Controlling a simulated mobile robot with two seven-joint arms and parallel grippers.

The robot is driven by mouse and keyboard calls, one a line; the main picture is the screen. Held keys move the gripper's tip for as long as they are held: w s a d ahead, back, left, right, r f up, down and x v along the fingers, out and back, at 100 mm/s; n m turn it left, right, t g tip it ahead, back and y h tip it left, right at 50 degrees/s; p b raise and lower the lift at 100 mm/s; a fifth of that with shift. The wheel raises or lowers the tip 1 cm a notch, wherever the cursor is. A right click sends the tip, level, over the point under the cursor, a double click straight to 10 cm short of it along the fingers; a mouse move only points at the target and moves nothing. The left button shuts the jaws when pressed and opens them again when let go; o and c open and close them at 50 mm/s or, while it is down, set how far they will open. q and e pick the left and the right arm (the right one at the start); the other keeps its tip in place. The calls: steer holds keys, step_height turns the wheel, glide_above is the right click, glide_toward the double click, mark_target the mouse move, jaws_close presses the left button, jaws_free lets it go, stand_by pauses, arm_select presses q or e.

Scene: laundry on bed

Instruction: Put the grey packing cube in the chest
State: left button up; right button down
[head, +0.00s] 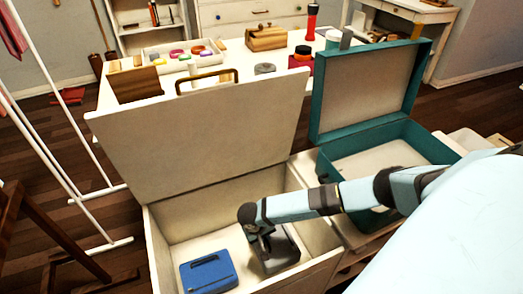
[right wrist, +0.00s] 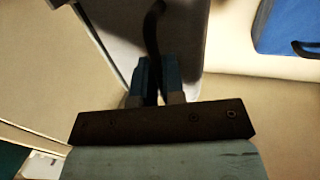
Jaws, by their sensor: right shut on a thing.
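The white chest (head: 158,244) stands open with its lid (head: 200,130) raised at the back. The grey packing cube (head: 283,254) is inside it, in the right half, under my right gripper (head: 264,236). It looks tilted; whether it touches the chest floor I cannot tell. In the right wrist view, my right gripper (right wrist: 157,88) is shut on the dark strap handle of the grey packing cube (right wrist: 115,25). My arm hides part of the cube in the head view. My left gripper is not in view.
A blue case (head: 208,273) lies in the chest left of the cube, with a gap between; it also shows in the right wrist view (right wrist: 285,25). An open teal box (head: 400,140) stands right of the chest. A cluttered white table (head: 222,75) is behind. A white drying rack (head: 60,120) stands left.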

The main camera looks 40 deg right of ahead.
mark_target(258, 243)
step_height(258, 243, down, 11)
steer(key=b, duration=0.3)
steer(key=shift+r+b, duration=0.15)
steer(key=shift+b, duration=0.2)
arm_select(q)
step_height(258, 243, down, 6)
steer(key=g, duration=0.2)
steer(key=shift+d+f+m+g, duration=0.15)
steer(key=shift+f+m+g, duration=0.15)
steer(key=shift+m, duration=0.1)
arm_select(e)
steer(key=c, duration=1.2)
jaws_free()
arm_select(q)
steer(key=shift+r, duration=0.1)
arm_select(e)
steer(key=shift+r, duration=0.15)
steer(key=p+v, duration=0.5)
steer(key=v, duration=0.6)
steer(key=shift+w+a, duration=0.1)
steer(key=shift+a, duration=0.05)
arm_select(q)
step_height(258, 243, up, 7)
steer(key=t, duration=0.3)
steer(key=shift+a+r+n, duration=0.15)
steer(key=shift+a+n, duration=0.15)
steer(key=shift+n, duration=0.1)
arm_select(e)
steer(key=shift+a+r, duration=0.1)
steer(key=shift+r, duration=0.3)
